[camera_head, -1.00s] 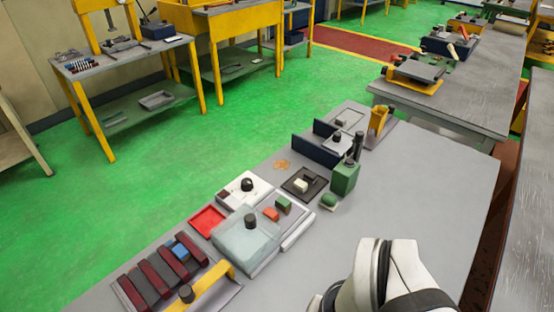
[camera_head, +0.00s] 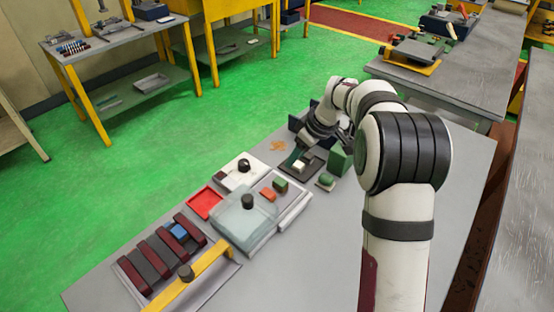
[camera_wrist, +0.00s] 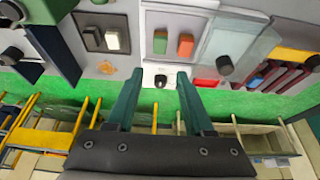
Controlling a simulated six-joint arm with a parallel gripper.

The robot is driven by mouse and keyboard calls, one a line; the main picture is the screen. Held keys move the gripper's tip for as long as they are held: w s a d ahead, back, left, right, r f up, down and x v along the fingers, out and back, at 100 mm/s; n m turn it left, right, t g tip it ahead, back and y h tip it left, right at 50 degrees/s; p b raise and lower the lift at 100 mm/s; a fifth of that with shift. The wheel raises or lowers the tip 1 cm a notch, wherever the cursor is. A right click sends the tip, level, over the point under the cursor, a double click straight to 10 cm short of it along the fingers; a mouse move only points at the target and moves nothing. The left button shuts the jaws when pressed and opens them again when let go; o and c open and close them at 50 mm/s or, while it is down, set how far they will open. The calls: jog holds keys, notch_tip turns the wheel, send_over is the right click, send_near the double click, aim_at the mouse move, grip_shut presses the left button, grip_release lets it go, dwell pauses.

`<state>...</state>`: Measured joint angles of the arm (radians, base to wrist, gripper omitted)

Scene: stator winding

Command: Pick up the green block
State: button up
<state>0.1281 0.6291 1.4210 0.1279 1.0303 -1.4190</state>
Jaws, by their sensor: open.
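A small green block (camera_head: 281,185) stands beside a red block (camera_head: 267,195) on a light tray in the head view. In the wrist view the green block (camera_wrist: 160,42) is left of the red block (camera_wrist: 185,46), beyond the fingertips. My gripper (camera_wrist: 160,76) is open, with its two dark green fingers apart and nothing between them.
A taller green container (camera_head: 340,160) stands beside the arm, with a small green-topped piece (camera_head: 326,181) in front. A clear lidded box (camera_head: 246,216) with a dark knob, a white plate (camera_head: 242,172) and a red tray (camera_head: 205,203) are nearby. The table's right side is clear.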

aim_at(280, 180)
jog(key=x, duration=1.4)
jog(key=shift+w+f, duration=0.1)
jog(key=shift+f, duration=0.1)
grip_shut()
